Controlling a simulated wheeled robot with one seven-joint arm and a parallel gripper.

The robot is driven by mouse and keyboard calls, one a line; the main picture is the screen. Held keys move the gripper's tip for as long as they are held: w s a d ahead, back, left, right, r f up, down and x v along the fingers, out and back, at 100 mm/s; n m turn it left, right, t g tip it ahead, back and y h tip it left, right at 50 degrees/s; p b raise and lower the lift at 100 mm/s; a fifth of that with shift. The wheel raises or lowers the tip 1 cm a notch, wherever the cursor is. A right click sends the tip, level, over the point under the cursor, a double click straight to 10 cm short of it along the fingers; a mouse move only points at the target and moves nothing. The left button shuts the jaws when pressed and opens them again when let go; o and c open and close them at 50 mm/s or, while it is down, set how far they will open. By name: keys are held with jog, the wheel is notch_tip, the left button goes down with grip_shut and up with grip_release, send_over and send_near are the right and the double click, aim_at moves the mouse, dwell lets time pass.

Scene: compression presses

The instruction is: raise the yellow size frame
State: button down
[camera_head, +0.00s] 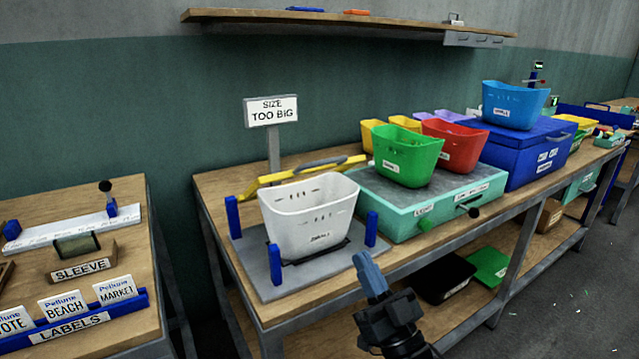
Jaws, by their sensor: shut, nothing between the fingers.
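The yellow size frame (271,180) shows as a yellow bar behind the white bin, near the height of its rim. A dark and yellow handle (323,163) arches over the bar; the frame's lower part is hidden by the bin. The white bin (309,222) stands upright on a grey base plate (262,283) between blue posts (275,264). My gripper (364,262) is shut and empty, with blue fingers pointing up, in front of the bench and to the lower right of the bin. It appears apart from the frame and bin.
A "SIZE TOO BIG" sign (271,110) stands behind the frame. A teal box (409,207) with a green bin (407,157) on it stands to the right. A blue box (528,153) is farther right. A label bench (120,262) is at left; a shelf (340,19) hangs above.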

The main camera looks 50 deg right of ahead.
jog(key=d+p+x, duration=0.1)
jog(key=p+x, duration=0.2)
jog(key=x, duration=1.4)
jog(key=shift+s+t, duration=0.25)
jog(key=shift+t, duration=0.15)
jog(key=shift+r, duration=0.15)
jog(key=w+d+r+g+p, duration=0.1)
jog(key=w+d+r+p, duration=0.3)
jog(key=w+r+p, duration=0.3)
jog(key=shift+w+r+g+p, duration=0.35)
jog(key=shift+w+r, duration=1.9)
jog(key=shift+w, duration=0.75)
